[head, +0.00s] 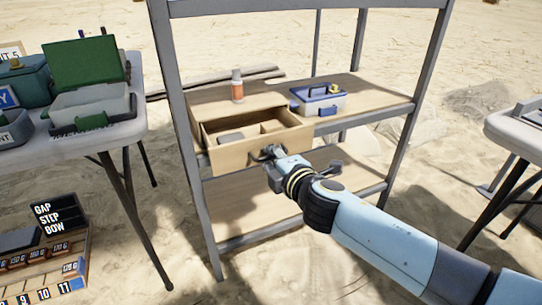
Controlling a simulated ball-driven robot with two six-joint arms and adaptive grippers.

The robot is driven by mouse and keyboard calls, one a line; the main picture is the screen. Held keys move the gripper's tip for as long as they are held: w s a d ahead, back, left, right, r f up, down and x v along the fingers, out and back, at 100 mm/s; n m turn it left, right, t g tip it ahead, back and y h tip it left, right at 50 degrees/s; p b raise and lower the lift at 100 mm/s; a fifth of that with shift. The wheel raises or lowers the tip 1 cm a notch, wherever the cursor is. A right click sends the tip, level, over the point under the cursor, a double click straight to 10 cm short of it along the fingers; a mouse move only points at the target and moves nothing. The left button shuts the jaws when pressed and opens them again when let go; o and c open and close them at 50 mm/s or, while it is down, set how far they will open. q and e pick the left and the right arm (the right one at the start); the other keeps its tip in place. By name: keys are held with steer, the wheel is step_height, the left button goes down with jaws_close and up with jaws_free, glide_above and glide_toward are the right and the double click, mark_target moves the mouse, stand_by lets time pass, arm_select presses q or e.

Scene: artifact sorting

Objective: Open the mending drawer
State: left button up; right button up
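The mending drawer (232,156) is a light wooden drawer in the grey-framed shelf unit, and it stands pulled out toward me. Its inside shows divided compartments, with a grey flat item (231,137) in the left one. My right gripper (270,152) is at the middle of the drawer's front face and appears shut on the handle there. The gripper hides most of the handle. My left gripper is not in view.
An orange-and-white bottle (237,87) and a clear case with a blue lid (318,99) stand on the shelf (372,99). A left table (135,122) holds a green open box (84,62). A rack of weights (40,262) is at lower left. Another table (500,125) is at right.

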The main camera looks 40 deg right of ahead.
steer(key=shift+o, duration=0.4)
steer(key=shift+s, duration=0.1)
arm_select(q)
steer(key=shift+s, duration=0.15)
arm_select(e)
steer(key=v, duration=1.1)
steer(key=shift+s+r, duration=0.2)
steer(key=shift+s, duration=0.15)
steer(key=shift+a, duration=0.1)
